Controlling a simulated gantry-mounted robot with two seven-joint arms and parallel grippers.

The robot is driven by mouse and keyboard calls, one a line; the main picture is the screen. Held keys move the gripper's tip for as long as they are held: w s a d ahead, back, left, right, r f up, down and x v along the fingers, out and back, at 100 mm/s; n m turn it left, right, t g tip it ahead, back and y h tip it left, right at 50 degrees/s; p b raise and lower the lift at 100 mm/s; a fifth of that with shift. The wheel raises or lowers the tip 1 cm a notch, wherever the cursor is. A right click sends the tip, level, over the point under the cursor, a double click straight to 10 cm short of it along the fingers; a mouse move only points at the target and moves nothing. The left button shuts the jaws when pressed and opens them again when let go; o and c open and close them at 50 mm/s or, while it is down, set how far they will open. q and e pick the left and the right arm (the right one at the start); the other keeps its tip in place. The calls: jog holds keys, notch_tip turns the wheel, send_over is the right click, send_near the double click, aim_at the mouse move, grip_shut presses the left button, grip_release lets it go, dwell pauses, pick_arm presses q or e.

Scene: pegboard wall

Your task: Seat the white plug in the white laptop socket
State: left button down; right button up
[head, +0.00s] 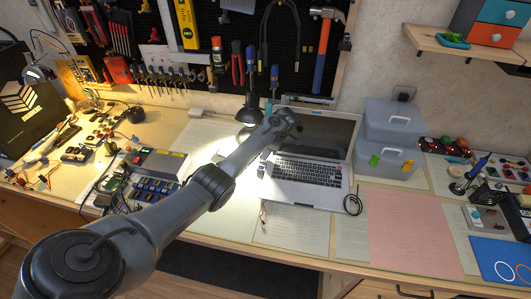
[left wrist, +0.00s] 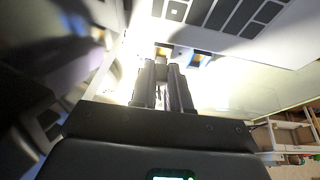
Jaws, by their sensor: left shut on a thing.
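The open silver laptop (head: 312,195) stands on the bench with its screen up. My left arm reaches across to its left side. My left gripper (left wrist: 165,68) is shut in the left wrist view, with its fingertips close to the laptop's side edge. A small pale piece shows between the fingertips; it seems to be the white plug, mostly hidden by the fingers. Orange and blue patches show along the laptop edge by the fingertips. I cannot make out the white socket, nor whether the plug touches it. In the head view the arm hides the fingertips. My right gripper is out of view.
A pink sheet (head: 408,232) lies right of the laptop, with a black cable loop (head: 353,204) between them. Grey storage boxes (head: 391,125) stand behind it. Electronics and a power unit (head: 157,163) crowd the left bench. Tools hang on the pegboard (head: 240,40).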

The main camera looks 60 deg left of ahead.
pick_arm(q)
jog(key=shift+f, duration=0.45)
jog(key=c, duration=1)
grip_release()
jog(key=shift+r, duration=0.35)
jog(key=shift+r+p, duration=2.2)
jog(key=shift+p, duration=0.4)
